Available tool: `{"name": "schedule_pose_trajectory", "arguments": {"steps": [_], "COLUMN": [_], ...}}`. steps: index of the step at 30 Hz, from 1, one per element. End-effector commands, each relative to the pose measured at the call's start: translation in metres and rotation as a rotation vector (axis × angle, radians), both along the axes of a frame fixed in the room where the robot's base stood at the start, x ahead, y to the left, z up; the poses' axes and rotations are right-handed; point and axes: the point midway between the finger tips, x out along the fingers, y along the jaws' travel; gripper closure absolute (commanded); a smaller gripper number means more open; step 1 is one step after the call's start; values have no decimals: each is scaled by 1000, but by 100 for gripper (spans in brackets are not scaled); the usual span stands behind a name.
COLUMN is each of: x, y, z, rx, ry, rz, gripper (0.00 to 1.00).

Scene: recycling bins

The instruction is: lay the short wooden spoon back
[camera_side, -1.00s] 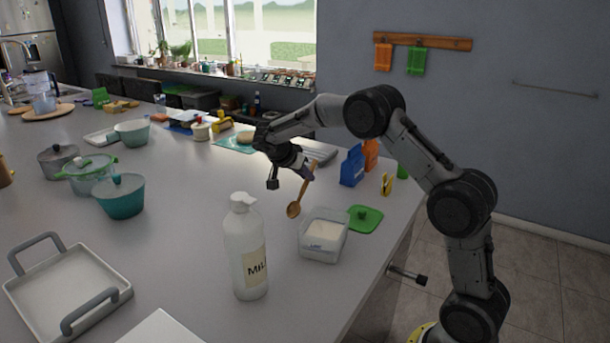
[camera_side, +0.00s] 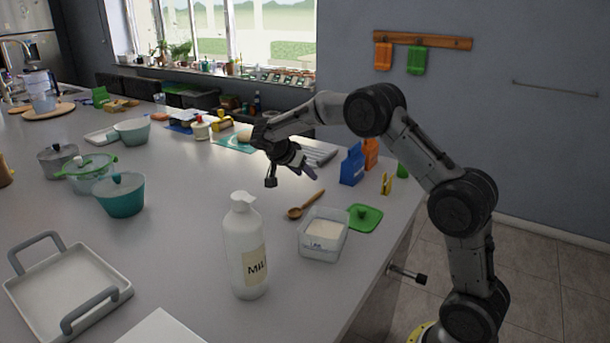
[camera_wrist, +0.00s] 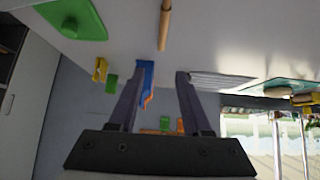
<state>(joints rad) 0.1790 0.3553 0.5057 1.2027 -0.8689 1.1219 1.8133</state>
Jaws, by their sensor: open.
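The short wooden spoon (camera_side: 306,206) lies on the grey countertop, its bowl end toward the white container and its handle pointing up and right. Its handle (camera_wrist: 165,25) shows at the top of the wrist view, with the rest cut off by the frame. My gripper (camera_side: 312,174) is open and empty, above and behind the spoon's handle end in the side view. In the wrist view both fingers (camera_wrist: 157,78) are spread apart with nothing between them, and the handle is beyond the tips, apart from them.
A container of white contents (camera_side: 322,240) and a green lid (camera_side: 363,218) are right of the spoon. A milk bottle (camera_side: 245,250) stands in front. A blue box (camera_side: 352,165) and yellow clip (camera_side: 387,183) stand near the right edge.

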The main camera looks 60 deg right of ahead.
Motion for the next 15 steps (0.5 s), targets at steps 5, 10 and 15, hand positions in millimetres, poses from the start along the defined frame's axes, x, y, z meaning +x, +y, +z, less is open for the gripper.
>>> {"name": "schedule_pose_trajectory", "arguments": {"steps": [5,10,15], "x": [2,2,2], "y": [24,49,68], "z": [26,50,69], "rx": [-1,0,0], "ry": [-6,-4,-2], "rz": [4,4,2], "gripper": [51,51,51]}}
